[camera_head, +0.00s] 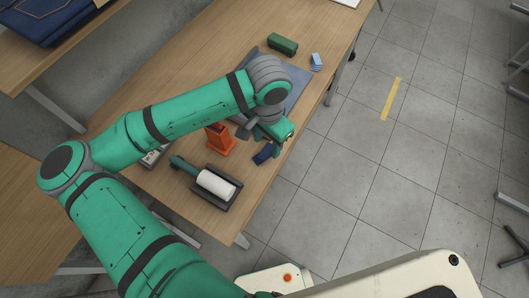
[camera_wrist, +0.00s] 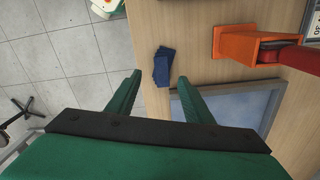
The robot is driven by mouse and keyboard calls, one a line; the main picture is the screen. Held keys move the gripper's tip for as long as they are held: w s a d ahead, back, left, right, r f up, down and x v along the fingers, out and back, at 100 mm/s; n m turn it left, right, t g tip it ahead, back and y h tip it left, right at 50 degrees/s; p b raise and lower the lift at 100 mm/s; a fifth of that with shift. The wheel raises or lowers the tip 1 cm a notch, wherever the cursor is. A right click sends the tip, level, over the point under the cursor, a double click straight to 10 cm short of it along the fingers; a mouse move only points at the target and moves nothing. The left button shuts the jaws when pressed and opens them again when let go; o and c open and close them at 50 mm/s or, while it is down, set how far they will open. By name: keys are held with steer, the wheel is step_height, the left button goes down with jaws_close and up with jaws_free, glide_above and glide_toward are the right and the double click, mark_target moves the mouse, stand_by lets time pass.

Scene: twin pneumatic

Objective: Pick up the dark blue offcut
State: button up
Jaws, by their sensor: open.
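The dark blue offcut (camera_head: 264,153) lies on the wooden table near its right edge. In the wrist view the offcut (camera_wrist: 162,66) is a small dark blue piece, seen in the gap between my fingertips. My gripper (camera_wrist: 160,76) is open and empty, with one green finger on each side of the offcut in the picture. The fingers look apart from it; the height above it is hard to tell. In the head view my green gripper (camera_head: 278,131) is just above the offcut in the picture, and its fingertips are not clear.
An orange holder (camera_head: 219,140) stands left of the offcut; it also shows in the wrist view (camera_wrist: 232,42). A white roller in a dark tray (camera_head: 215,184) lies nearer. A grey-blue mat (camera_head: 300,82), green block (camera_head: 282,43) and light blue striped piece (camera_head: 316,62) are farther back.

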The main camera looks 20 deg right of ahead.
mark_target(264, 152)
steer(key=shift+a+f, duration=0.2)
steer(key=shift+f, duration=0.95)
steer(key=shift+a+f, duration=0.2)
steer(key=shift+f, duration=0.9)
steer(key=c, duration=1.1)
